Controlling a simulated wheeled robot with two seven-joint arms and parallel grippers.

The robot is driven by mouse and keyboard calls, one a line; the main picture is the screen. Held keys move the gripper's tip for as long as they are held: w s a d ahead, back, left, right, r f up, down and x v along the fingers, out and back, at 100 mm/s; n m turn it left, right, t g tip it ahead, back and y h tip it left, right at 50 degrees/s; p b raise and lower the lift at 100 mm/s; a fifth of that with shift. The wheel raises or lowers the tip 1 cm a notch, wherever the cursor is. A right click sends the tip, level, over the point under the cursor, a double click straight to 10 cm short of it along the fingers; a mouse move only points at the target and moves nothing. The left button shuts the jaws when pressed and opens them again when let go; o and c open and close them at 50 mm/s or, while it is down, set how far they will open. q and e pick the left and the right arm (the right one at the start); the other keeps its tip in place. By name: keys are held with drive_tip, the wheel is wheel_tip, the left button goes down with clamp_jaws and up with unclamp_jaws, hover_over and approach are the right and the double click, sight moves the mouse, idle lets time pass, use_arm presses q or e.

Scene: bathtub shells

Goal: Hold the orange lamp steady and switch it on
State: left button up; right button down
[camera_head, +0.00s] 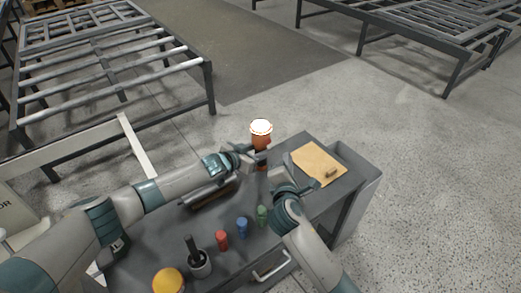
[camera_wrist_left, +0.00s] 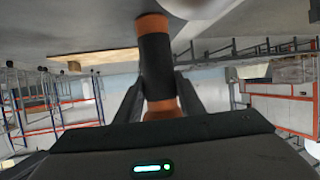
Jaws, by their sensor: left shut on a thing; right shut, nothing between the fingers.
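The orange lamp (camera_head: 261,140) stands upright at the cart's far edge, its white top (camera_head: 261,127) glowing brightly. My left gripper (camera_head: 257,160) is shut on the lamp's lower part. In the left wrist view the lamp's dark grip with orange bands (camera_wrist_left: 155,65) sits between the fingers of my left gripper (camera_wrist_left: 160,95). My right gripper (camera_head: 296,185) is shut and empty, to the right of and nearer than the lamp, apart from it. A small red spot shows on the lamp's right side; whether it is a switch I cannot tell.
The grey cart (camera_head: 180,225) carries red (camera_head: 222,240), blue (camera_head: 242,227) and green (camera_head: 262,215) small items, a dark cup (camera_head: 200,264) and a yellow round thing (camera_head: 168,281). A brown board (camera_head: 319,163) lies at the right. Roller conveyors (camera_head: 110,75) stand behind.

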use_arm(q)
drive_tip(key=o, duration=1.3)
drive_tip(key=shift+c, duration=0.2)
drive_tip(key=shift+s, duration=0.1)
drive_tip(key=v, duration=1.2)
